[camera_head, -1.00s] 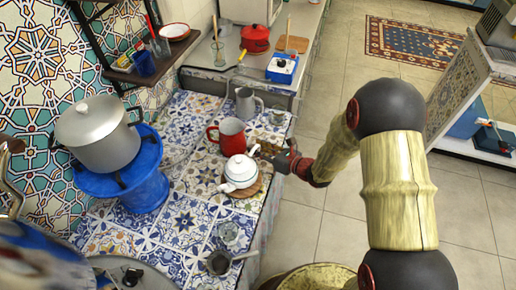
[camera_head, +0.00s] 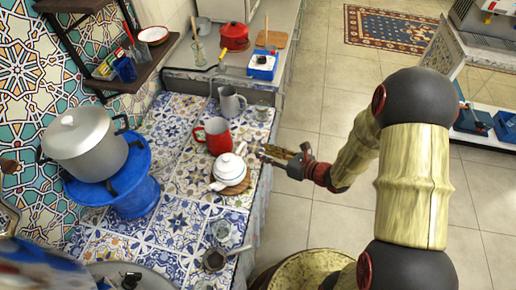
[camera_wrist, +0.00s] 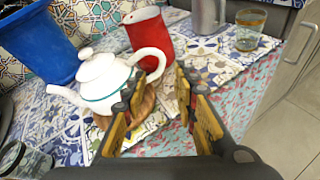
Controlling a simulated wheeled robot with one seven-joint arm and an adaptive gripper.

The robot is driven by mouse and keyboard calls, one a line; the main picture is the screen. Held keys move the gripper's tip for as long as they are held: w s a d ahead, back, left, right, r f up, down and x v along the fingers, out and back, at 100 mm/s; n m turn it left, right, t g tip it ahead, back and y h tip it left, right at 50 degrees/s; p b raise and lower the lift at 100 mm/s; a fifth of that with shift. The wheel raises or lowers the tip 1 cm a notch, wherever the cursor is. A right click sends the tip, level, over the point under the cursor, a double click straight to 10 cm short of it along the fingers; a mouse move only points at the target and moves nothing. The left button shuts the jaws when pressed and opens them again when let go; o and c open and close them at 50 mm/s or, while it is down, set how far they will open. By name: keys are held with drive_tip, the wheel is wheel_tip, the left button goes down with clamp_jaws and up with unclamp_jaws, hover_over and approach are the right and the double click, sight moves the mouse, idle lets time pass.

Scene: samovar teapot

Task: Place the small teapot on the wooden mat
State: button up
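The small white teapot (camera_head: 226,170) with a green rim line stands upright on the round wooden mat (camera_head: 240,187), which shows beneath its right and front sides. In the wrist view the teapot (camera_wrist: 100,84) has its spout to the left and its handle towards my gripper. The mat (camera_wrist: 146,106) shows at its right side; the teapot hides the rest. My gripper (camera_wrist: 160,88) is open, with nothing between the fingers. Its tips are close to the handle, on its right side; in the head view my gripper (camera_head: 264,154) is just right of the teapot, apart from it.
A red pitcher (camera_head: 218,137) stands right behind the teapot. A grey pitcher (camera_head: 231,102) and a glass (camera_head: 262,111) stand farther back. A blue stand (camera_head: 136,190) with a large pot (camera_head: 86,146) is at left. A glass and small pan (camera_head: 215,260) are in front. Right of the counter is open floor.

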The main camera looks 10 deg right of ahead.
drive_tip(key=s+a+r+n+g, duration=0.3)
drive_tip(key=s+r+n+g, duration=0.1)
drive_tip(key=s+r+n, duration=0.3)
drive_tip(key=s+a+r+n+g, duration=0.35)
drive_tip(key=s+r+n, duration=0.25)
drive_tip(key=r+n, duration=0.25)
drive_tip(key=s+d+r+n+t+h, duration=0.1)
drive_tip(key=s+d+r+n+h, duration=0.3)
drive_tip(key=d+n, duration=0.3)
drive_tip(key=s+d+r+n+t+h, duration=0.2)
drive_tip(key=s+d+r+n+h, duration=0.3)
drive_tip(key=d+r+n+h, duration=0.1)
drive_tip(key=shift+d+r+n, duration=0.55)
drive_tip(key=shift+d, duration=0.6)
